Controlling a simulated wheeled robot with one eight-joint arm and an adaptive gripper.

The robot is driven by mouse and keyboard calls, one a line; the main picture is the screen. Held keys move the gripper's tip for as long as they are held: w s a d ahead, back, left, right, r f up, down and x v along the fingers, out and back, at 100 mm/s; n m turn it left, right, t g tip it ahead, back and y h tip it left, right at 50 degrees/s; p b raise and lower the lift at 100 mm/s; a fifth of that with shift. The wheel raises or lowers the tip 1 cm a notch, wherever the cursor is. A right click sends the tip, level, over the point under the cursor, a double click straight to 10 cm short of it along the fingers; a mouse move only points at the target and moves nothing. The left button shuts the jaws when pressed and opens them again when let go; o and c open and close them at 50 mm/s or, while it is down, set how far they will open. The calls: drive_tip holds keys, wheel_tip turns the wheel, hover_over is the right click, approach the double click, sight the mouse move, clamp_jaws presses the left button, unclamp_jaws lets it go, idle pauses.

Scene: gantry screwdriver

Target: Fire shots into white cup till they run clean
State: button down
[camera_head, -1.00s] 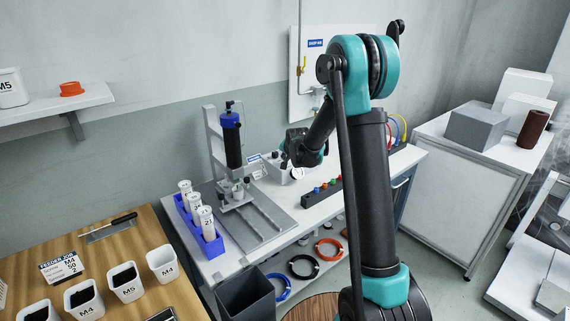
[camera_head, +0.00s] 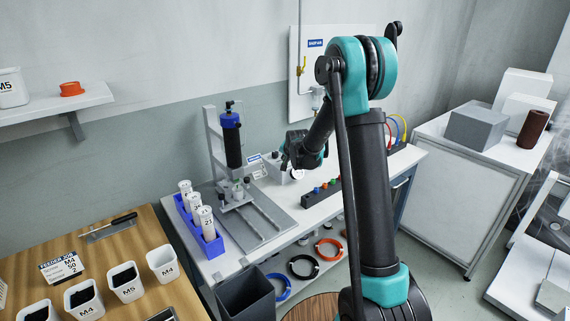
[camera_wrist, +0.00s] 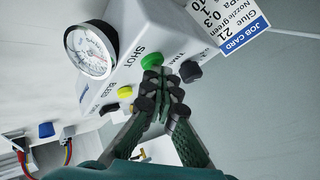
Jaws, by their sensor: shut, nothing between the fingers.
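In the wrist view my gripper (camera_wrist: 162,85) is shut and empty. Its tips are right at the green SHOT button (camera_wrist: 151,61) on a pale control box (camera_wrist: 150,30); I cannot tell whether they touch it. In the head view my gripper (camera_head: 292,160) is over the same box (camera_head: 279,176), right of the dispensing stand. The stand carries a dark syringe barrel with a blue top (camera_head: 231,140), pointing down above small items on a grey plate (camera_head: 262,222). I cannot make out the white cup for certain among them.
The box also has a pressure gauge (camera_wrist: 85,50), a yellow BLEED button (camera_wrist: 125,91), a black knob (camera_wrist: 191,71) and a job card (camera_wrist: 235,25). A blue rack (camera_head: 211,245) of labelled white tubes stands left of the stand. A row of coloured caps (camera_head: 326,188) lies right.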

drive_tip(key=shift+r, duration=0.85)
drive_tip(key=shift+r, duration=0.1)
drive_tip(key=shift+r, duration=2.4)
drive_tip(key=shift+r, duration=0.1)
idle(3.5)
wheel_tip(320, 180, up, 4)
drive_tip(key=shift+f, duration=0.2)
drive_tip(key=shift+f, duration=0.15)
